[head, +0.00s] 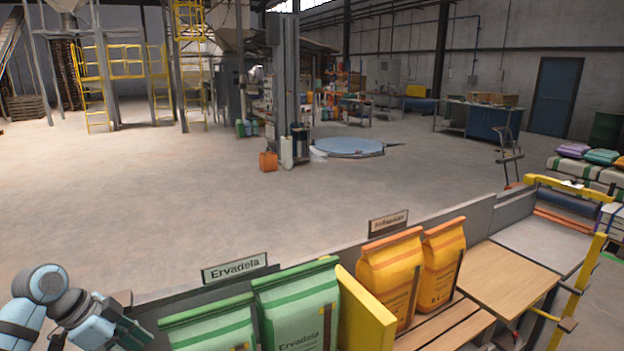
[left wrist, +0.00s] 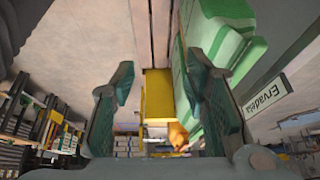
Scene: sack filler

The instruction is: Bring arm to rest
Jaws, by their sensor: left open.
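My left arm (head: 75,305) comes in at the bottom left corner of the head view, beside the green sacks. My left gripper shows in the left wrist view (left wrist: 160,85), with its two fingers spread apart and nothing held between them. Green sacks (head: 297,305) stand behind the "Ervadela" sign (head: 235,267); one green sack (left wrist: 220,35) also shows close beside the right finger in the left wrist view. I cannot tell whether the finger touches it. My right arm and gripper are not in view.
A yellow divider (head: 366,315) separates the green sacks from two orange sacks (head: 390,275). A wooden board (head: 505,275) is right of them, and a yellow rail frame (head: 570,187) stands at the right. Shelves (left wrist: 40,125) show in the left wrist view. Open floor (head: 220,190) lies beyond.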

